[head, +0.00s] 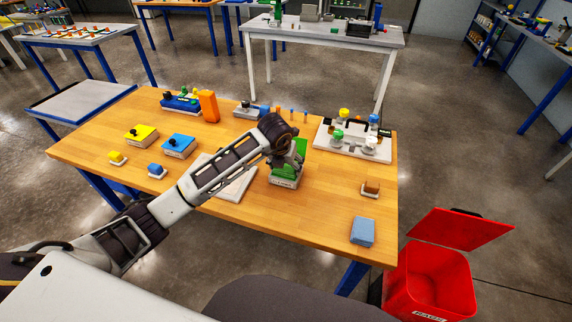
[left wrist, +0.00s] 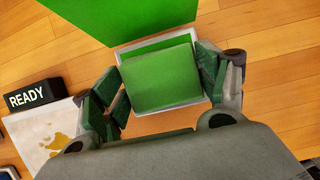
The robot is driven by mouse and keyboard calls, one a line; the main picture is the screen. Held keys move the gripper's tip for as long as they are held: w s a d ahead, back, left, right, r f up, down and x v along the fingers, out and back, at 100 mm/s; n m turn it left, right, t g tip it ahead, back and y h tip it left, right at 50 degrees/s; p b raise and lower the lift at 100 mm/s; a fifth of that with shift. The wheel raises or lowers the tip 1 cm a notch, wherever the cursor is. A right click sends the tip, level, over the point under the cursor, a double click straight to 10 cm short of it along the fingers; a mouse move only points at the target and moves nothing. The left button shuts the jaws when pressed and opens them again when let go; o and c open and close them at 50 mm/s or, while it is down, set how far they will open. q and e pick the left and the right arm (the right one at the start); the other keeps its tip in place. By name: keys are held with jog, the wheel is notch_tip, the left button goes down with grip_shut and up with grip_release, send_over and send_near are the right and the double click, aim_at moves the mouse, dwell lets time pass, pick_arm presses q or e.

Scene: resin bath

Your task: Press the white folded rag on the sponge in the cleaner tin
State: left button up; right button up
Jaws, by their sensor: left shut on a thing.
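The tin (head: 284,183) with a pale labelled front and a raised green lid (head: 301,147) stands mid-table in the head view. Its label is too small to read surely. My left gripper (head: 291,163) is low over this tin. In the left wrist view my left gripper (left wrist: 162,78) is shut on a green block (left wrist: 160,80), one finger at each side. The block lies over the tin's pale rim (left wrist: 185,38), below the green lid (left wrist: 125,15). I cannot tell whether it is rag or sponge. No white folded rag shows. My right gripper is out of view.
Yellow (head: 142,133) and blue (head: 178,145) tins stand left of my arm. A white stained sheet (left wrist: 52,128) lies beside a READY sign (left wrist: 34,94). A blue pad (head: 362,231) lies front right. A red bin (head: 432,275) stands beyond the table's right edge.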

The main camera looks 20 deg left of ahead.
aim_at(286, 165)
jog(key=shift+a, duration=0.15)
pick_arm(q)
jog(key=shift+r, duration=0.2)
jog(key=shift+r+p, duration=0.4)
jog(key=shift+r, duration=0.05)
jog(key=shift+r+p, duration=0.55)
jog(key=shift+r, duration=0.45)
jog(key=shift+r+p, duration=0.3)
jog(key=shift+r, duration=0.35)
jog(key=shift+r+p, duration=0.3)
jog(key=shift+r, duration=0.25)
jog(key=shift+r+p, duration=0.3)
jog(key=shift+r, duration=0.35)
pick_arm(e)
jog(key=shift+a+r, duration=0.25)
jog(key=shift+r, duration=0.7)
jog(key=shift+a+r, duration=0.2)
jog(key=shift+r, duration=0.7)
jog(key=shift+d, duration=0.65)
